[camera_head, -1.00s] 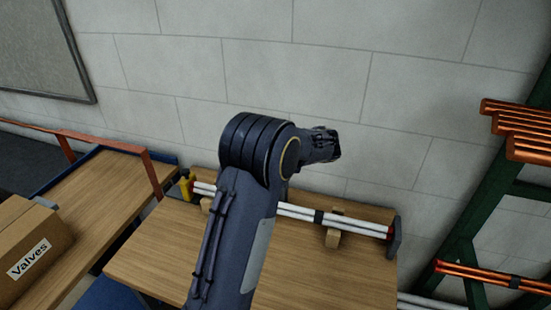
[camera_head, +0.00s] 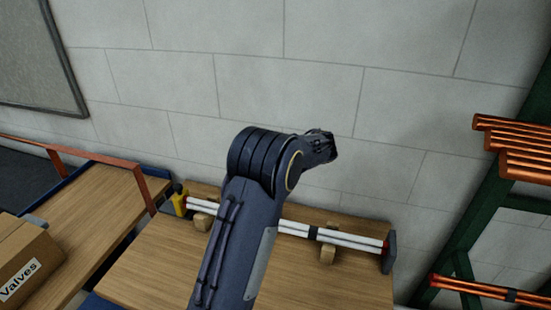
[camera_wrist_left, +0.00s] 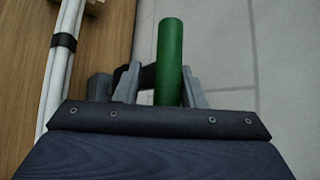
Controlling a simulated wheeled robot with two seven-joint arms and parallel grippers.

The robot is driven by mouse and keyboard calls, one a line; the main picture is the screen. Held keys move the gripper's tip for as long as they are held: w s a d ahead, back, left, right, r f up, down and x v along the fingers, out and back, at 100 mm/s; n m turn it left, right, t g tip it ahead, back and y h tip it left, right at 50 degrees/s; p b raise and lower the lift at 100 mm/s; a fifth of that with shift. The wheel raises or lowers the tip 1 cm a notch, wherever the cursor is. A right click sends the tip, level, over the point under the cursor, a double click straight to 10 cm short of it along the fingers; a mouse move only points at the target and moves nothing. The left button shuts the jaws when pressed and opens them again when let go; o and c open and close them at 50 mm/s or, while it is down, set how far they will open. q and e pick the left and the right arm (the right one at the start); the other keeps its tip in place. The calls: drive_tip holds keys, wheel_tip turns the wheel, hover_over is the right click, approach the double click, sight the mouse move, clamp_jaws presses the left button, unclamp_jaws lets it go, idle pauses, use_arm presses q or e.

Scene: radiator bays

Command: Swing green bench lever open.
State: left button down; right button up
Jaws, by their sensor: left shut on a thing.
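The green lever (camera_wrist_left: 170,50) stands upright in the left wrist view as a thick green bar. My left gripper (camera_wrist_left: 161,70) has its two grey fingers on either side of the bar and is shut on it. The lever's base is hidden behind the gripper body. In the head view a dark blue arm of mine (camera_head: 262,160) crosses in front of the bench (camera_head: 345,285), and neither the gripper nor the lever can be made out there. My right gripper is not in view.
White pipes (camera_head: 355,244) rest on wooden blocks along the bench's back, with a yellow part (camera_head: 180,204) at their left end. A cardboard box marked Valves (camera_head: 28,262) sits on the left bench. A green rack with copper pipes (camera_head: 520,140) stands right.

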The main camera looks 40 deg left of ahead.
use_arm(q)
drive_tip(key=shift+w+f, duration=0.1)
drive_tip(key=shift+f, duration=0.1)
drive_tip(key=c, duration=1.3)
unclamp_jaws()
drive_tip(key=shift+o, duration=0.5)
drive_tip(key=shift+w+a+f, duration=0.1)
drive_tip(key=shift+w+f, duration=0.05)
drive_tip(key=shift+w, duration=0.05)
drive_tip(key=b+v, duration=0.1)
drive_tip(key=v, duration=0.7)
drive_tip(key=shift+b, duration=0.3)
drive_tip(key=shift+s+f, duration=0.1)
